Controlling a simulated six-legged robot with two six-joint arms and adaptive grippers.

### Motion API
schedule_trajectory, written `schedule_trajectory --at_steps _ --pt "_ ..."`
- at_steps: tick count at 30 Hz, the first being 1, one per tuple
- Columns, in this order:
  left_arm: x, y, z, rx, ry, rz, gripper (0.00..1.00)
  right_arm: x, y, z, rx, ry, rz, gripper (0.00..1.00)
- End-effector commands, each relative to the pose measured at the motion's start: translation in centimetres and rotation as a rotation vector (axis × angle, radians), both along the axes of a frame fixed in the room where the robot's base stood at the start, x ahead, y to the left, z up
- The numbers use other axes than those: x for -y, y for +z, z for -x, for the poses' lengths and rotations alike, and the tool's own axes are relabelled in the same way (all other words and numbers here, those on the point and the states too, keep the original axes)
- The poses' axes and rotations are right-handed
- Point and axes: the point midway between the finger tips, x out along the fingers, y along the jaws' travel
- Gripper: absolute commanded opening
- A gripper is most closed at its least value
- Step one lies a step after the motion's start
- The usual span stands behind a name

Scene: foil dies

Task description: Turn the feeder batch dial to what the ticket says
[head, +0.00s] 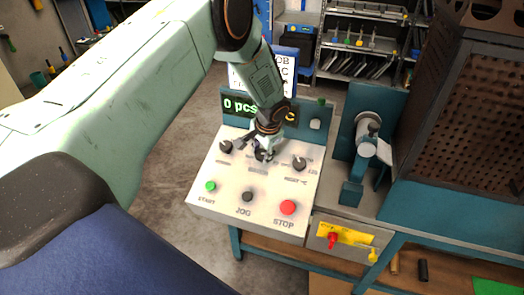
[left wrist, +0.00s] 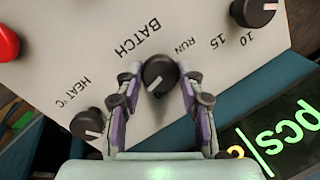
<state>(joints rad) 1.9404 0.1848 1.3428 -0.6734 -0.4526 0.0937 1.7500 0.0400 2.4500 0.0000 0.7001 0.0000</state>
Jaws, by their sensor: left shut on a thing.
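The batch dial is a dark round knob in the middle of the row of three on the white feeder panel (head: 222,185). My left gripper (head: 264,150) reaches down onto it and mostly covers it in the head view. In the left wrist view the batch dial (left wrist: 159,72) sits between the two fingers of my left gripper (left wrist: 158,82), which is shut on it. Its white mark points roughly toward the gripper's base; the setting cannot be read. The ticket (head: 286,67) stands behind the panel, largely hidden by my arm; only "OB" and "C" show. My right gripper is out of view.
A left knob (head: 226,147) and heat knob (head: 299,163) flank the dial. Below are a green START button (head: 210,186), a black JOG button (head: 247,196) and a red STOP button (head: 288,207). The display (head: 240,106) reads "0 pcs".

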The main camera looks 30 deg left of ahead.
Motion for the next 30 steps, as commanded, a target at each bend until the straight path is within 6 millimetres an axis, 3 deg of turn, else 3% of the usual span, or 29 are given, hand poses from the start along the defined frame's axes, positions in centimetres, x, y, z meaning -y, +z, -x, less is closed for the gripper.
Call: schedule_trajectory --at_steps 12,29,30 --pt "-0.02 0.45 -0.39 -0.001 -0.174 -0.057 0.07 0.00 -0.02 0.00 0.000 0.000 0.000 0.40" --pt "-0.05 0.50 -0.43 -0.002 -0.200 -0.065 0.07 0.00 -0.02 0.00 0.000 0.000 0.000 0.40" --pt "-0.05 0.50 -0.43 -0.002 -0.200 -0.065 0.41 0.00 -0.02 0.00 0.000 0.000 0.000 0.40"
